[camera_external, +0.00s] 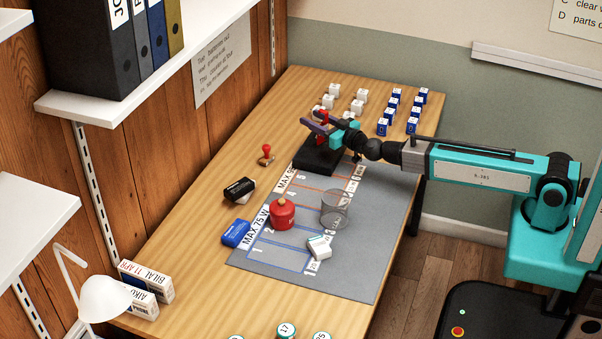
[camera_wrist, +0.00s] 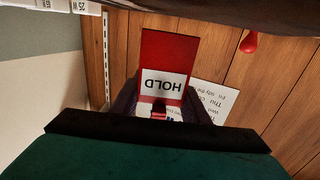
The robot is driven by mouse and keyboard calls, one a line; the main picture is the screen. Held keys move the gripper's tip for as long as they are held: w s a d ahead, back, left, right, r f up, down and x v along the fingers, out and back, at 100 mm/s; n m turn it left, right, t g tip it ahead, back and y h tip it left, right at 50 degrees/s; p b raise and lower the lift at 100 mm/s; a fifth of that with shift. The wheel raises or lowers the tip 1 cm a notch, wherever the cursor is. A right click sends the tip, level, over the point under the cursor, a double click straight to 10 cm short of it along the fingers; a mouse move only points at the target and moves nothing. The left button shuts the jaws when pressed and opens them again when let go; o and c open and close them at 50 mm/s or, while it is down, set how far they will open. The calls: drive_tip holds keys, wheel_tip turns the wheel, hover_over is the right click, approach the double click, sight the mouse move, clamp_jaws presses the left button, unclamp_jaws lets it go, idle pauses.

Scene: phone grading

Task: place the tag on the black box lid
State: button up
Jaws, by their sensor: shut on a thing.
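The tag is red with a white label reading HOLD, upside down in the wrist view (camera_wrist: 168,55). My gripper (camera_external: 322,124) is shut on the tag, and its fingers (camera_wrist: 160,105) show partly behind the wrist housing. In the external view they are just above the black box (camera_external: 316,162), near its back edge. The box is low and dark and sits at the far end of the grey mat. A small gap seems to lie between the gripper and the lid; I cannot tell if the tag touches it. A dark surface fills the wrist view's top edge.
A red-handled stamp (camera_external: 266,154) stands left of the box. Several white (camera_external: 331,102) and blue boxes (camera_external: 394,103) stand behind.

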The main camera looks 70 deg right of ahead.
drive_tip(key=shift+f, duration=0.75)
drive_tip(key=shift+f, duration=0.15)
drive_tip(key=o, duration=1)
drive_tip(key=shift+v, duration=3.2)
drive_tip(key=shift+w+r+p, duration=0.1)
drive_tip(key=shift+r+p, duration=0.15)
drive_tip(key=shift+p, duration=0.75)
drive_tip(key=p, duration=0.5)
drive_tip(key=shift+s, duration=0.4)
drive_tip(key=p+v, duration=0.2)
drive_tip(key=p, duration=0.5)
drive_tip(key=shift+a, duration=0.15)
